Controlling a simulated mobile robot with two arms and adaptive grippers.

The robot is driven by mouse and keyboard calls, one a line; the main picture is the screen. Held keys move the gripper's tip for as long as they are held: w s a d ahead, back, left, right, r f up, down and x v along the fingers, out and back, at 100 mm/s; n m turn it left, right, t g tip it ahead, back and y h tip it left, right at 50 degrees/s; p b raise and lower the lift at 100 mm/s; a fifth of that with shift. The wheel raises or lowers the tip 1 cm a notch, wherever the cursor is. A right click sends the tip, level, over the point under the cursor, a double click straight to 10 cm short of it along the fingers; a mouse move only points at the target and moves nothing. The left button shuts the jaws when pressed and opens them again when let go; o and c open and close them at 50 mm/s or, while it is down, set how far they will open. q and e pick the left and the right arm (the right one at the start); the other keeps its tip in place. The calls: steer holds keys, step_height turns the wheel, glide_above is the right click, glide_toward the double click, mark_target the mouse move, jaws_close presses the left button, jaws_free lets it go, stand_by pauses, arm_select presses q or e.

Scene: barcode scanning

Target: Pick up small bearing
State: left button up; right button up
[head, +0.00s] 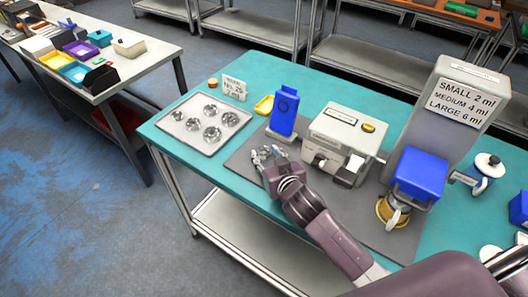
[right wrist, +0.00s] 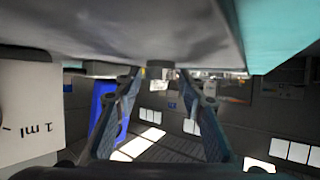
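A light grey tray (head: 173,117) lies at the left end of the teal table and holds several shiny metal bearings (head: 211,133). Their sizes look close, and I cannot tell for sure which is the small one. My right gripper (head: 266,154) is over the grey mat, to the right of the tray and in front of the blue upright device (head: 284,112). In the right wrist view its two fingers (right wrist: 161,74) stand apart with nothing clearly held between them. My left gripper is not in view.
A white machine (head: 343,138) stands on the grey mat (head: 245,158) right of the blue device. A small yellow dish (head: 264,105) and a printed card (head: 234,88) sit behind the tray. A dispenser with a size sign (head: 465,100) and a blue box (head: 418,173) stand farther right.

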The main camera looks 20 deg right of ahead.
steer(key=c, duration=0.8)
